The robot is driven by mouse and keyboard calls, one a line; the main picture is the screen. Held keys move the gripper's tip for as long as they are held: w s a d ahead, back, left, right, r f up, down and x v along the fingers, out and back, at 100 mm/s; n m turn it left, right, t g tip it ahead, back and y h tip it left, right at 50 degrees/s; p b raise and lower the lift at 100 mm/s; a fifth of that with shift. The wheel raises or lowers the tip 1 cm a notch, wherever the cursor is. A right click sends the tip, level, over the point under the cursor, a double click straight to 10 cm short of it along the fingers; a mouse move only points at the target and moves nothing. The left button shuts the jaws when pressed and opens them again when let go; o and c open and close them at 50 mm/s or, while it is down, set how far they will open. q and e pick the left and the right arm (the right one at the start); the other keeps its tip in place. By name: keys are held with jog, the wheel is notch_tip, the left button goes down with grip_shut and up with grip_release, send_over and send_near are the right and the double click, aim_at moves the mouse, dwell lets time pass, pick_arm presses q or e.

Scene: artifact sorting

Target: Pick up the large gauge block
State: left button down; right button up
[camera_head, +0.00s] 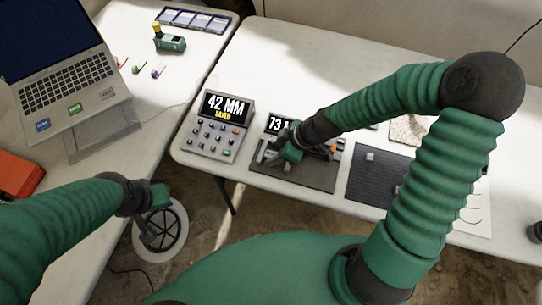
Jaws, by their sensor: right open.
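My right gripper (268,157) is open over the left part of a dark grey plate (318,179) on the right table, just in front of a small display reading "73" (276,124). The gripper and its arm hide much of that plate and whatever lies under the fingers. A small light block (370,156) sits on a dark ribbed mat (372,190) to the right; I cannot tell whether it is a gauge block, and no large gauge block can be made out clearly. My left gripper (158,232) hangs low at the left, in front of a white-rimmed wheel (183,235); its jaws are unclear.
A keypad device (219,127) reading "42 MM SAVED" stands left of my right gripper. A laptop (70,75), a green tool (170,43) and an orange case (17,174) are on the left table. A gap separates the tables at the front.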

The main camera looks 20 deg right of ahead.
jog(key=shift+d+f, duration=0.15)
jog(key=shift+d, duration=0.15)
jog(key=shift+s+a, duration=0.1)
jog(key=shift+a, duration=0.45)
jog(key=c, duration=0.3)
jog(key=shift+a, duration=0.3)
jog(key=c, duration=0.5)
jog(key=shift+d, duration=0.1)
grip_shut()
jog(key=shift+d, duration=0.35)
